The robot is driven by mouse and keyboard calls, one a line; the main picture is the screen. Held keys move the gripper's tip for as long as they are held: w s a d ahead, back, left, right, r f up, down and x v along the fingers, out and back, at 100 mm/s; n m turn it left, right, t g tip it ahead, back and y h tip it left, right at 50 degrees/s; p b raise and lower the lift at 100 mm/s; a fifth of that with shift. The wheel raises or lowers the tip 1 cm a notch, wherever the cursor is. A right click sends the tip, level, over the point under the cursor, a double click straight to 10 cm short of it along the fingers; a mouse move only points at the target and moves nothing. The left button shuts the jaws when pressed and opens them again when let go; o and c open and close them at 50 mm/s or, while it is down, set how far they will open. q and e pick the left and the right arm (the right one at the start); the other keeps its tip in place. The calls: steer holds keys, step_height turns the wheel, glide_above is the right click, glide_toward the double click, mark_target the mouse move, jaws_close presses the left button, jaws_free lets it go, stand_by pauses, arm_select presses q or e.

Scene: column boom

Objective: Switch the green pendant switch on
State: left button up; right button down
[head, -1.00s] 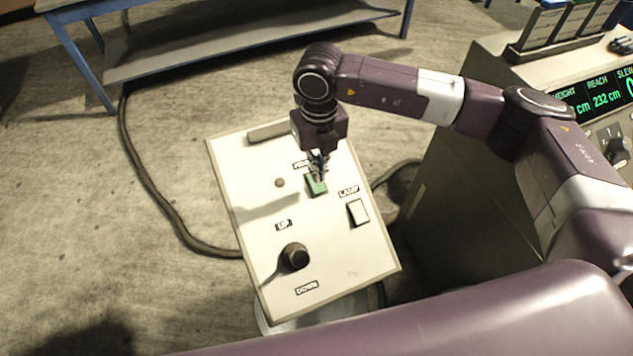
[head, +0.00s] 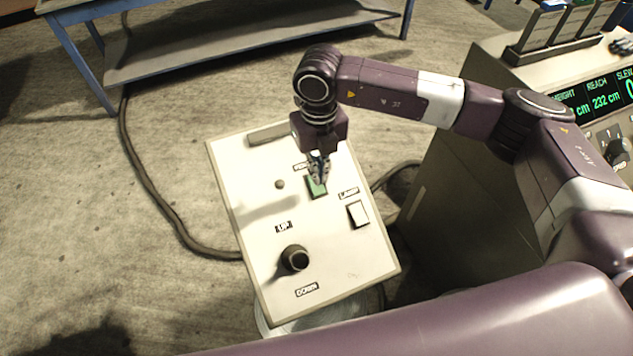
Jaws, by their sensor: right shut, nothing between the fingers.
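The green pendant switch (head: 317,191) is a small green rocker on the upper part of a pale tilted control panel (head: 340,268). My right gripper (head: 320,180) is shut and empty, pointing down, with its fingertips at the switch. The fingers cover part of the switch and of the label above it. I cannot tell whether the tips touch it or which way the rocker is tipped. My left gripper is not in view.
The panel also carries a white lamp switch (head: 358,214), a black up-down knob (head: 295,258) and a small round button (head: 280,184). A console (head: 560,75) with a green display stands at the right. A blue-legged bench (head: 240,40) stands behind.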

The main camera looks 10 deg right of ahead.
mark_target(318, 190)
steer(key=shift+s+f+b, duration=0.1)
steer(key=shift+f+b, duration=1.55)
steer(key=shift+f, duration=0.1)
stand_by(0.7)
steer(key=shift+r, duration=0.1)
steer(key=shift+r+p, duration=0.55)
steer(key=shift+r, duration=0.3)
steer(key=shift+r+p, duration=1.05)
steer(key=shift+r, duration=1.6)
steer(key=shift+f, duration=0.1)
